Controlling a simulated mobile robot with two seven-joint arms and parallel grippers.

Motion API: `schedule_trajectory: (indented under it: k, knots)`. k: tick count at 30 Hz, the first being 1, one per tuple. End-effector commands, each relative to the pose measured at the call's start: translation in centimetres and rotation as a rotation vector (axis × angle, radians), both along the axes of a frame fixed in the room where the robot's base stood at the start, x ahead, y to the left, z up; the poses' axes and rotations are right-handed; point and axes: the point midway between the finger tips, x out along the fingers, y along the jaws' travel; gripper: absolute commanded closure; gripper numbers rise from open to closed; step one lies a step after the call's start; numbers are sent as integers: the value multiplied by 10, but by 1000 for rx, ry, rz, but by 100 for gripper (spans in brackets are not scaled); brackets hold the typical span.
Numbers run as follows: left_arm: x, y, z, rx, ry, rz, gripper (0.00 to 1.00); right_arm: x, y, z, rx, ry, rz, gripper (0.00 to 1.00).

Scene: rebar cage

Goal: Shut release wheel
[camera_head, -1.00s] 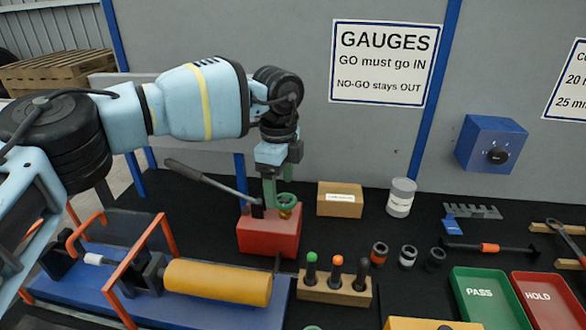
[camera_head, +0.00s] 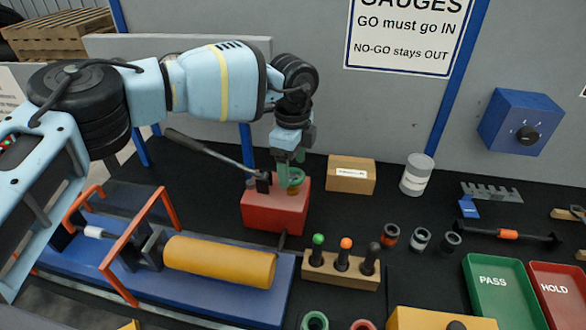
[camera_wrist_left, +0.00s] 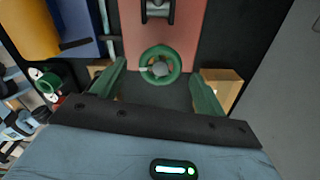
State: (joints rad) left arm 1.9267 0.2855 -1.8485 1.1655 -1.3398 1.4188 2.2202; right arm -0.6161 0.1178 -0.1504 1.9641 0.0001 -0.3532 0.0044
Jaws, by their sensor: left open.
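The release wheel (camera_head: 296,178) is a small green ring on top of a red pump block (camera_head: 276,212), beside a long grey lever (camera_head: 212,152). In the left wrist view the green wheel (camera_wrist_left: 160,65) lies ahead of and between my two green fingers. My left gripper (camera_head: 289,172) points down at the wheel and is open. In the left wrist view the fingers of my left gripper (camera_wrist_left: 163,92) are spread wide on either side, with a visible gap to the wheel. The fingers partly hide the wheel in the head view. My right gripper is out of view.
A yellow cylinder (camera_head: 220,262) on a blue bed (camera_head: 190,305) with orange frames lies to the left. A cardboard box (camera_head: 351,175) and grey can (camera_head: 417,174) stand behind. A wooden block (camera_head: 340,279) with several plug gauges stands in front. Green tray (camera_head: 503,297) is right.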

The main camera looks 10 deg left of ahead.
Motion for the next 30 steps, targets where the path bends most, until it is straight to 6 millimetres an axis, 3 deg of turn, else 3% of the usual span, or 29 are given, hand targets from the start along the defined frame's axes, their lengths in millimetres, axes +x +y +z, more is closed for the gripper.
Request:
schedule_trajectory:
  k: [6, 15, 25, 30]
  knots:
    - [0, 0, -18, 0, 0, 0, 27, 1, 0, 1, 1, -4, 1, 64]
    - [0, 0, -19, 0, -1, 0, 27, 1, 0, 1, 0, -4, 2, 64]
    - [0, 0, -19, 0, -1, 0, 70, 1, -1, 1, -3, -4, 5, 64]
    - [0, 0, -18, 0, -1, -6, 71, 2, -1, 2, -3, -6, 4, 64]
